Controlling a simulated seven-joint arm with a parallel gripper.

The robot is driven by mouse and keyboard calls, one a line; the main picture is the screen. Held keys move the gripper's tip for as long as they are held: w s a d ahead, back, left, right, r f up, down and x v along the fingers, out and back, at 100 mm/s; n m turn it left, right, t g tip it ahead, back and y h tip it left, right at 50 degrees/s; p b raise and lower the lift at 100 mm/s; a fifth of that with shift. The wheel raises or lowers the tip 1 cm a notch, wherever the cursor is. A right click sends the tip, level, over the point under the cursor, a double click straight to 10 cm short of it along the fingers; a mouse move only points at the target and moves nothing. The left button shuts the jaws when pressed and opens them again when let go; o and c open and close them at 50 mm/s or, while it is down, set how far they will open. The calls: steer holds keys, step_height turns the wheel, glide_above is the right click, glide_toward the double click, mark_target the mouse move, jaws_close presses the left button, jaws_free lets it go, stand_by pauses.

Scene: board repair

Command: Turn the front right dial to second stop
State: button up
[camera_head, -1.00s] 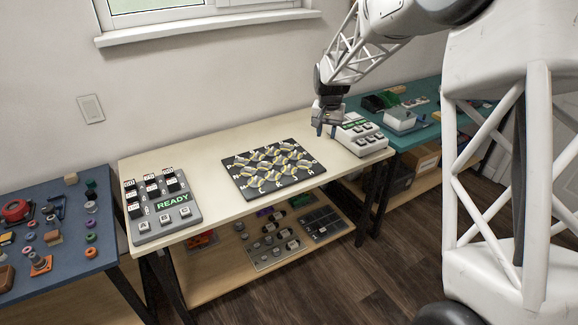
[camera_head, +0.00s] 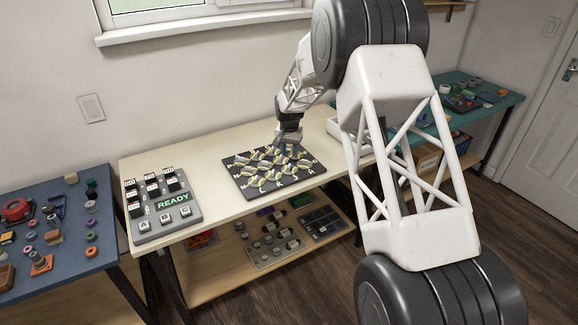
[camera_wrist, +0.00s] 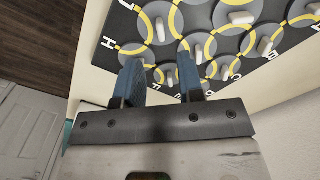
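A dark board (camera_head: 240,186) with several pale dial knobs and yellow and grey curved markings lies in the middle of the cream table. The front right dial (camera_head: 305,167) is near the board's front right corner; its exact setting is too small to read. My gripper (camera_head: 289,149) is over the back right part of the board. In the wrist view my gripper (camera_wrist: 160,76) has two blue fingers spread apart with nothing between them. Several dials and white letters on the board (camera_wrist: 103,57) show beyond the fingertips; I cannot tell there which dial is front right.
A grey panel (camera_head: 150,236) with a green READY display stands left of the board. A white device (camera_head: 336,122) on the table's right is mostly hidden by my arm. A blue table (camera_head: 75,262) and a teal table (camera_head: 492,112) flank the cream table (camera_head: 205,160).

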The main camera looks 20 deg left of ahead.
mark_target(289, 166)
steer(key=shift+f, duration=0.1)
stand_by(0.3)
steer(key=shift+f, duration=3.8)
jaws_close()
